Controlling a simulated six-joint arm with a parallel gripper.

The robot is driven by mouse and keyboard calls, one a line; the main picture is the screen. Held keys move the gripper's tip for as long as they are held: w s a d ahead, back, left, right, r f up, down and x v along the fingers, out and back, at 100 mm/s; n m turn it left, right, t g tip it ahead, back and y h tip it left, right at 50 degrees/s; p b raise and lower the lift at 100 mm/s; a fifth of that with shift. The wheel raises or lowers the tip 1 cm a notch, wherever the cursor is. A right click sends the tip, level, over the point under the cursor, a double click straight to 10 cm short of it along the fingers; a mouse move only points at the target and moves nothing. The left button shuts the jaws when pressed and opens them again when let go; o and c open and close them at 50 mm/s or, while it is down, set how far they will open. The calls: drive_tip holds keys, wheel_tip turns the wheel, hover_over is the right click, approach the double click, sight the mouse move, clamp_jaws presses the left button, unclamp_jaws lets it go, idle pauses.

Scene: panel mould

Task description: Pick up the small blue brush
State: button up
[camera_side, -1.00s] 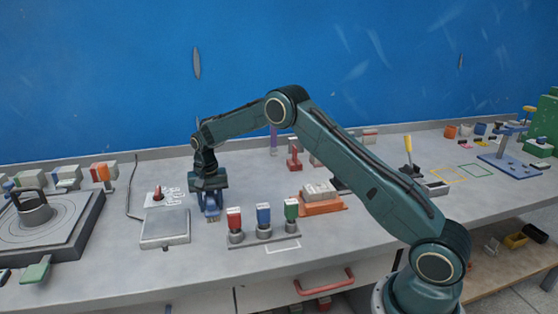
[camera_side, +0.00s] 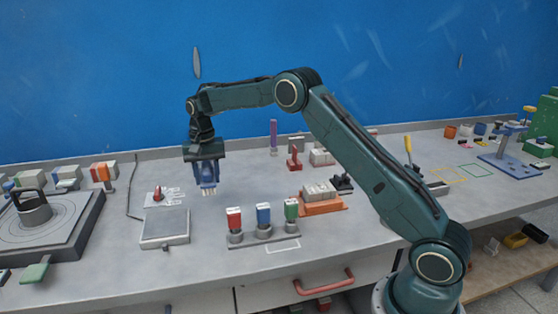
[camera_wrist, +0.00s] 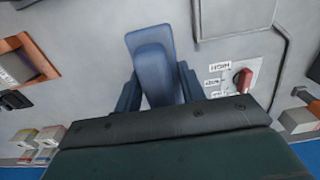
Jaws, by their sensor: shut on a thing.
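My gripper (camera_side: 206,172) is shut on the small blue brush (camera_side: 208,186) and holds it above the bench. In the wrist view the blue brush (camera_wrist: 152,60) sits between the two blue fingers of my gripper (camera_wrist: 158,92). The bristles are hidden in the wrist view.
A rack (camera_side: 264,240) with red, blue and green pieces stands in front to the right. A grey plate (camera_side: 165,228) lies left of the gripper, near a red switch (camera_wrist: 243,79).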

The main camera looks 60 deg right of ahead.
sight(206, 166)
wheel_tip(206, 166, up, 10)
drive_tip(key=shift+r, duration=0.2)
idle(0.5)
drive_tip(key=o, duration=0.5)
drive_tip(key=c, duration=0.3)
drive_tip(key=s+d+f+m, duration=0.2)
drive_tip(key=s+d+m, duration=0.1)
drive_tip(key=s+d, duration=0.65)
drive_tip(key=s+d+f+m, duration=0.2)
drive_tip(key=s+d+m, duration=0.1)
drive_tip(key=s+d, duration=0.7)
drive_tip(key=shift+c, duration=0.2)
drive_tip(key=s+d+f+m, duration=0.1)
drive_tip(key=s+d+m, duration=0.2)
drive_tip(key=s, duration=0.7)
drive_tip(key=shift+d+f, duration=0.4)
drive_tip(key=shift+d, duration=0.25)
